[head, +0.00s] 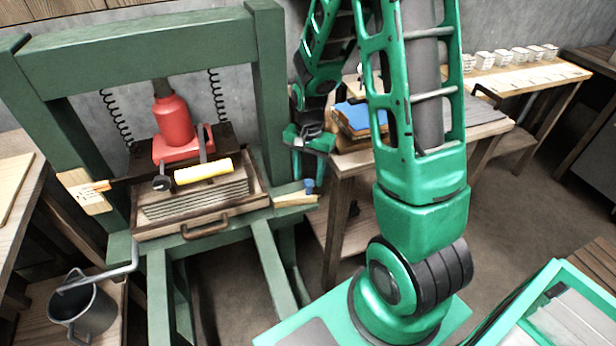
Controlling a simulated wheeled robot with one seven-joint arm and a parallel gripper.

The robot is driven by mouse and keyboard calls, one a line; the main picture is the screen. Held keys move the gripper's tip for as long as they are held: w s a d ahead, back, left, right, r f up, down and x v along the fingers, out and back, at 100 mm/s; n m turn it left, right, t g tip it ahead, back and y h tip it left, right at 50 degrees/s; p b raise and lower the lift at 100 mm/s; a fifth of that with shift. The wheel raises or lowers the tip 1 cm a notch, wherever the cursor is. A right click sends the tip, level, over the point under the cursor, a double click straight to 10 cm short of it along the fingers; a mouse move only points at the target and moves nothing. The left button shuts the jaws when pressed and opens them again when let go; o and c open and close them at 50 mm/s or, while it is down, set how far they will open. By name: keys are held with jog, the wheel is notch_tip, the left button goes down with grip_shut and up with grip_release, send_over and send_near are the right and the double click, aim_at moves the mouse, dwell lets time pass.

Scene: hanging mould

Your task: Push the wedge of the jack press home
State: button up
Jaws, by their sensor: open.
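The jack press is a green frame (150,48) with a red jack (173,122) standing at its middle. Under the jack, a stack of pale sheets (197,197) sits in a wooden tray (205,223) with a front handle. My gripper (309,168) points down above and behind the blue knob. Its green fingers are apart, with nothing seen between them.
A grey bucket (82,310) stands low at the left front.

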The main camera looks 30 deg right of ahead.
jog(key=shift+f, duration=0.8)
